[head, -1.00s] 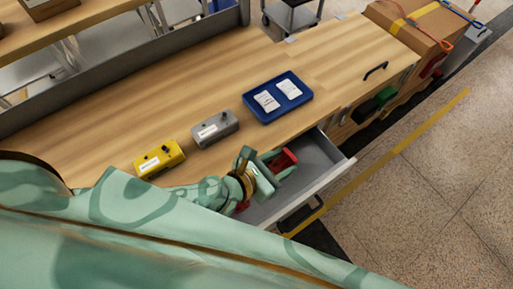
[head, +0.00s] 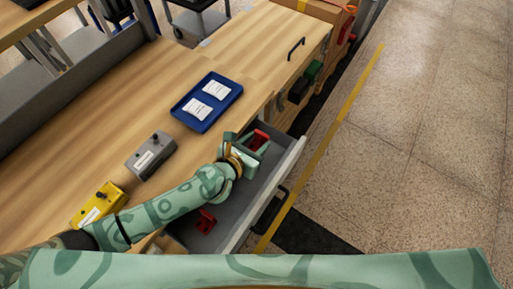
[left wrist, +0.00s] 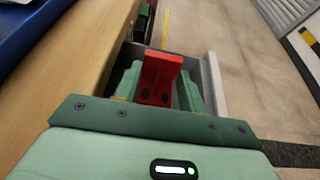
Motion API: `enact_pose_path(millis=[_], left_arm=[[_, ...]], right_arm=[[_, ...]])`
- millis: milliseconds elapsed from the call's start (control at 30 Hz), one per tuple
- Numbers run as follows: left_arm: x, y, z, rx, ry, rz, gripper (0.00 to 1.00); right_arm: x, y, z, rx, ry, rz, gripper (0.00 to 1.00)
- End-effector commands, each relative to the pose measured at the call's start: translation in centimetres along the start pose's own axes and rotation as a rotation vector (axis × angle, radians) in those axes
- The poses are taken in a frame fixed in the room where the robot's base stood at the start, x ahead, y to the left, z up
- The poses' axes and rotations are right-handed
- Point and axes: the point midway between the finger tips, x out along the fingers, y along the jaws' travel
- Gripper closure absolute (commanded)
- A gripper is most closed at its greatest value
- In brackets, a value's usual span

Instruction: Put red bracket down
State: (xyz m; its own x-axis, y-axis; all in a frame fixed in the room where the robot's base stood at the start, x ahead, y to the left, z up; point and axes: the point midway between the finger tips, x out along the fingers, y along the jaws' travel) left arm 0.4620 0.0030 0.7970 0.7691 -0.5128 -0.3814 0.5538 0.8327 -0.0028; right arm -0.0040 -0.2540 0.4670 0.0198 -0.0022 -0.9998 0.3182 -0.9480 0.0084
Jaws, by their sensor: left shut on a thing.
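My left gripper (head: 256,146) is over the far part of an open grey drawer (head: 243,197), shut on a red bracket (head: 260,138). In the left wrist view the red bracket (left wrist: 162,72) stands between the two green fingers (left wrist: 158,92), its upright plate raised and two dark holes showing in its lower part. I cannot tell whether it touches the drawer floor. A second red bracket (head: 205,221) lies in the drawer's near part, apart from the gripper. My right gripper is not in view.
On the wooden bench left of the drawer are a blue tray (head: 181,113) with two white packets, a grey box (head: 150,156) and a yellow box (head: 98,206). The drawer floor between the two brackets looks clear. The drawer's pale front wall (head: 276,185) borders its right side.

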Motion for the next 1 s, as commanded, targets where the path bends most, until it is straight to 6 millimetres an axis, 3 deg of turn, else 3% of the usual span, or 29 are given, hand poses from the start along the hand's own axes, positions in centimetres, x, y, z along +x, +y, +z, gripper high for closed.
enact_pose_path(millis=[167,333,600,1000], left_arm=[[1.2,0.2,-0.8,0.000,0.000,0.000,0.89],[2.5,0.1,-3.6,-0.002,0.003,-0.001,0.89],[2.4,0.2,-3.4,0.001,-0.002,0.000,0.89],[2.9,0.2,-4.6,0.000,0.000,0.000,0.89]], right_arm=[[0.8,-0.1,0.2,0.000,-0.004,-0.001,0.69],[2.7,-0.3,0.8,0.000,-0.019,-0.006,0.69],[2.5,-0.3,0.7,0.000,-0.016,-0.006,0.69],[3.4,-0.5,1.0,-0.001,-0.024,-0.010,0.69]])
